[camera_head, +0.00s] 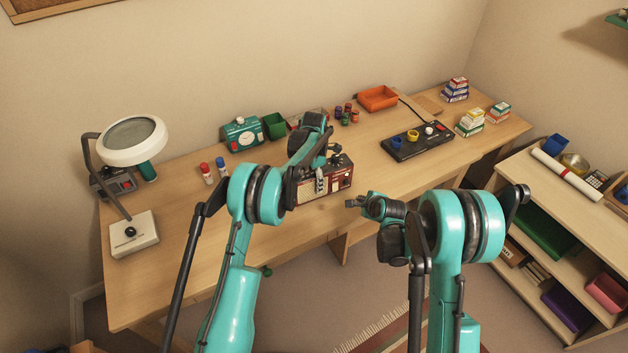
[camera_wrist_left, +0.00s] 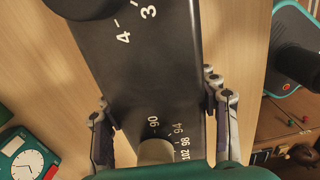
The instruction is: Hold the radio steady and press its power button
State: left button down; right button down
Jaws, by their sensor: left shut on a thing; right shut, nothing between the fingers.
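My left arm hides part of the radio; I cannot make out the power button.
A teal clock (camera_head: 243,134) and a green bin (camera_head: 275,125) stand behind the radio. A black control panel (camera_head: 416,141) lies to the right. A magnifier lamp (camera_head: 132,140) and red and blue bottles (camera_head: 207,172) are at the left. The desk's left front is clear.

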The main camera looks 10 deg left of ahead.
pick_arm(q)
jog(key=shift+c, duration=1.9)
grip_release()
